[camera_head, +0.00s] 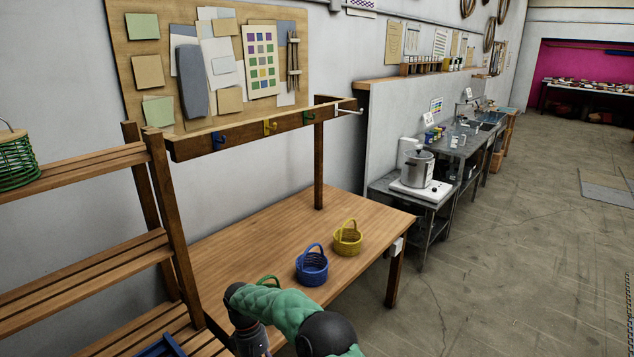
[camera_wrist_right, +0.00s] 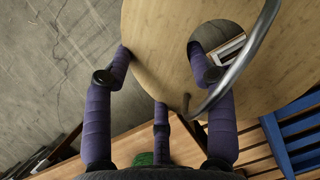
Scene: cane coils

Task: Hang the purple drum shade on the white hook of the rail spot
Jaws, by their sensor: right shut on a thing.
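The dark rail (camera_head: 262,129) stands above the table, with blue, yellow and green hooks along its front. The white hook (camera_head: 348,110) sticks out at its right end and is empty. My right gripper (camera_wrist_right: 160,82) has purple-wrapped fingers and is shut on a pale, round wooden piece (camera_wrist_right: 150,35) with a round hole and a curved grey metal bar. I see no purple on this piece and cannot tell whether it is the drum shade. In the head view my right arm is low at the front of the table, and what it holds is hidden. My left gripper is not visible.
A blue basket (camera_head: 312,266) and a yellow basket (camera_head: 347,238) stand on the wooden table (camera_head: 235,240). A green handle shows behind my arm. A slatted shelf (camera_head: 80,250) with a green basket (camera_head: 12,160) stands at left. The floor at right is clear.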

